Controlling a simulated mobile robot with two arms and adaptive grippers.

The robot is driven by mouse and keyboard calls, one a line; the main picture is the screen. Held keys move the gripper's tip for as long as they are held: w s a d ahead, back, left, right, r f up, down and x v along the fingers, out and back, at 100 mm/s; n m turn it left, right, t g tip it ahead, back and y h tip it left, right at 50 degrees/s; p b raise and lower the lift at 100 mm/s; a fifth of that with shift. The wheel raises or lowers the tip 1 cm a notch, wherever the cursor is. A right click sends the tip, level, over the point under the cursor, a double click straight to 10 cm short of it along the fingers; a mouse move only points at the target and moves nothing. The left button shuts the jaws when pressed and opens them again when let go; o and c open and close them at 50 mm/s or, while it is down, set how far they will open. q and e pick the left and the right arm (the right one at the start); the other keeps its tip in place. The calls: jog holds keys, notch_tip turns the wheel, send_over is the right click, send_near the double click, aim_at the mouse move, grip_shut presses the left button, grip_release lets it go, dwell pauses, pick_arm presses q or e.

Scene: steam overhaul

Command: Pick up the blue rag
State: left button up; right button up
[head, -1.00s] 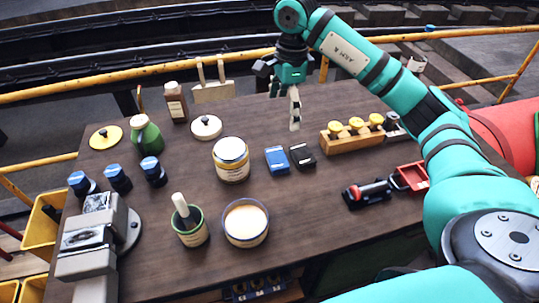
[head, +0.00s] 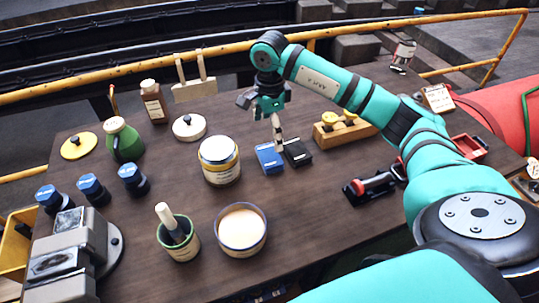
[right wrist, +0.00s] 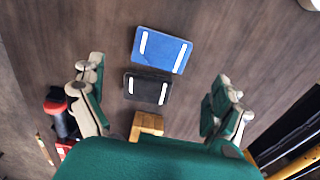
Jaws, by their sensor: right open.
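The blue rag (head: 269,158) is a small flat folded blue piece with white bands, lying on the brown table. It also shows in the right wrist view (right wrist: 162,50), at the upper middle beyond a similar black piece (right wrist: 147,89). My right gripper (head: 278,145) points down just above the blue and black pieces, and its fingers partly cover their far edges in the head view. In the right wrist view its two fingers (right wrist: 158,92) are spread wide, with nothing between them in their grasp. My left gripper is not in view.
The black piece (head: 297,153) lies right beside the rag. A white-filled bowl (head: 241,230) is nearer. Table front of the rag is clear.

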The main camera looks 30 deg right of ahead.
send_over(268, 155)
notch_tip(268, 155, down, 5)
jog(key=shift+d+r+p, duration=0.1)
jog(key=shift+d+p, duration=0.05)
jog(key=shift+p, duration=0.3)
notch_tip(268, 155, down, 5)
jog(key=shift+p, duration=1.2)
jog(key=shift+f, duration=0.25)
jog(key=c, duration=0.9)
jog(key=shift+r, duration=0.15)
